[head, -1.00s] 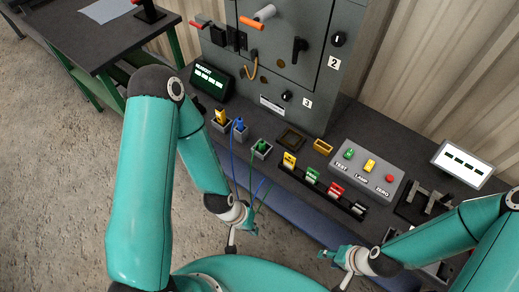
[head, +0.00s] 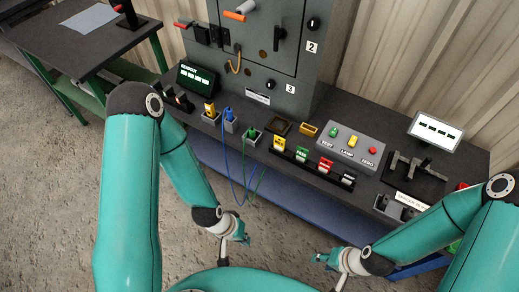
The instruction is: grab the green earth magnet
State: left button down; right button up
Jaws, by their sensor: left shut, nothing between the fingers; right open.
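A green plug (head: 252,134) with a thin green lead stands in a small grey holder near the bench's front edge, right of a blue plug (head: 229,115) and a yellow plug (head: 209,109). It looks like the earth magnet; its label is not readable. A green labelled block (head: 302,154) also sits in a black rack to its right. My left gripper (head: 243,239) is shut and empty, in front of and below the bench edge, apart from the plug. My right gripper (head: 321,258) is open and empty, further right, also in front of the bench.
Blue and green leads hang over the bench's front edge. A grey box with TEST, LAMP and ZERO buttons (head: 348,145) and a tilted white display (head: 435,131) are at right. A grey cabinet (head: 268,60) stands behind. A dark readout (head: 198,78) is at left.

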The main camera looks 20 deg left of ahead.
aim_at(252, 135)
jog(key=u, duration=0.35)
jog(key=k, duration=0.1)
jog(key=u, duration=0.25)
jog(key=i, duration=0.5)
jog(key=z, duration=0.1)
jog(key=k, duration=1.2)
jog(key=u, duration=0.5)
jog(key=i, duration=1.6)
jog(key=u, duration=0.15)
